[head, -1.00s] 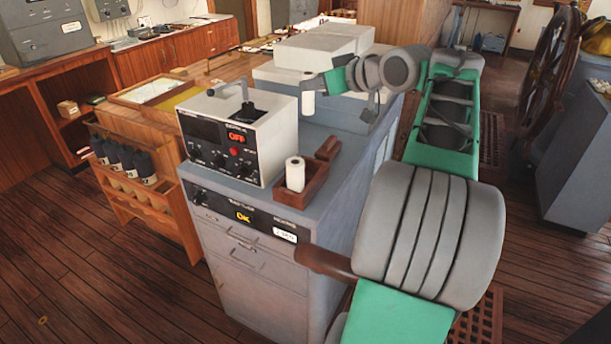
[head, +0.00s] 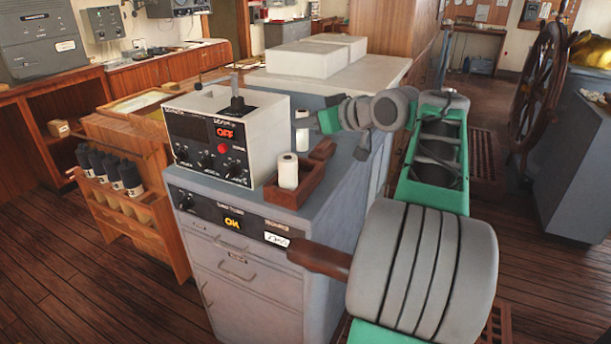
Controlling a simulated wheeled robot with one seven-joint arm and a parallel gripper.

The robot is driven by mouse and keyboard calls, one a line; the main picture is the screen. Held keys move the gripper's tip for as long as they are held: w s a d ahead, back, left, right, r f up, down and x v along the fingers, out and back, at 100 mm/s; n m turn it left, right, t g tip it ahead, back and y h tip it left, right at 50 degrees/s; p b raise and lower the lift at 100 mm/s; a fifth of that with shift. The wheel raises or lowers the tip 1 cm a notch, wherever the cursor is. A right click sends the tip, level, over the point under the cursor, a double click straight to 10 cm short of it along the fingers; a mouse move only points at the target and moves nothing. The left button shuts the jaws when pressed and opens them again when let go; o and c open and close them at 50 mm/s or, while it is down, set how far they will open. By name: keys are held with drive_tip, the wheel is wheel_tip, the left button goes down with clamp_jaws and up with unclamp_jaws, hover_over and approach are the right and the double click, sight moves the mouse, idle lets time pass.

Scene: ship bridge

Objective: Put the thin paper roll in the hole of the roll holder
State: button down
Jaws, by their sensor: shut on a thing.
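My gripper (head: 303,123) is shut on a thin white paper roll (head: 302,139), held upright. The roll shows above and below the fingers. It hangs over the grey cabinet top, behind the wooden roll holder (head: 293,200) and to the right of the grey instrument. A thicker white roll (head: 288,171) stands upright in the front part of the holder. The holder's hole is not visible from here. I cannot tell how far the held roll is above the cabinet.
The instrument box (head: 228,138) with a lever on top stands just left of the holder. White boxes (head: 305,58) lie on a counter behind. A rack of dark bottles (head: 112,170) is at the left. Free cabinet top (head: 345,175) lies right of the holder.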

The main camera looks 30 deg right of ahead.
wheel_tip(320, 180, down, 8)
drive_tip(key=shift+f+b, duration=0.15)
drive_tip(key=shift+b, duration=0.3)
drive_tip(key=c, duration=1.1)
unclamp_jaws()
drive_tip(key=shift+c, duration=0.2)
drive_tip(key=shift+s+r, duration=0.1)
drive_tip(key=shift+r, duration=0.2)
drive_tip(key=v, duration=1.1)
drive_tip(key=shift+s, duration=0.4)
